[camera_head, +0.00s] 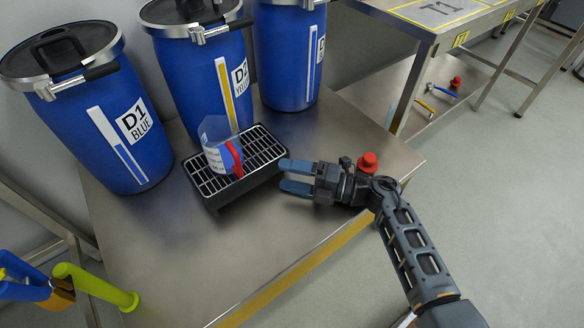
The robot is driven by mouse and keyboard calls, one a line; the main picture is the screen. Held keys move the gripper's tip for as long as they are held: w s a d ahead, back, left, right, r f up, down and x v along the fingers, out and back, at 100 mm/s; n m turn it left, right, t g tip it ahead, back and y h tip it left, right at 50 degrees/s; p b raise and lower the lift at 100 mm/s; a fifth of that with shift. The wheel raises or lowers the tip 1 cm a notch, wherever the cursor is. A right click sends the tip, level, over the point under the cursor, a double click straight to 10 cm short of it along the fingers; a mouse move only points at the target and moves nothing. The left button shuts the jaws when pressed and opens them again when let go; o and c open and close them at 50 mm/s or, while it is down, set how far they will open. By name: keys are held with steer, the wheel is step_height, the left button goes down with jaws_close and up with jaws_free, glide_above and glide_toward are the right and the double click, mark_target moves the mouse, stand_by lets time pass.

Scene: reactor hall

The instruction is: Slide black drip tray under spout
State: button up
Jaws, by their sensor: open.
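The black drip tray (212,200) with a pale metal grid lies on the steel table, in front of the drums. A clear jug (214,147) with a red handle stands on its grid. My gripper (281,176) is open and empty, just right of the tray's right end, with its two blue-grey fingers pointing left at it. The fingertips look very close to the tray; I cannot tell whether they touch it. No spout can be made out clearly.
Blue drums stand behind the tray: one labelled D1 BLUE (120,140), a middle one (200,85) and a right one (285,60). A red knob (368,161) shows beside my gripper. A yellow-green bar (95,287) is at lower left. The steel table's front (200,265) is clear.

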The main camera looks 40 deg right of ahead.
mark_target(272, 172)
steer(key=b+x, duration=0.1)
steer(key=x, duration=0.6)
steer(key=shift+w+a+r+b, duration=0.15)
steer(key=shift+w+a+b, duration=0.05)
steer(key=shift+b, duration=0.15)
steer(key=shift+c, duration=0.4)
steer(key=c, duration=1)
steer(key=shift+d, duration=0.15)
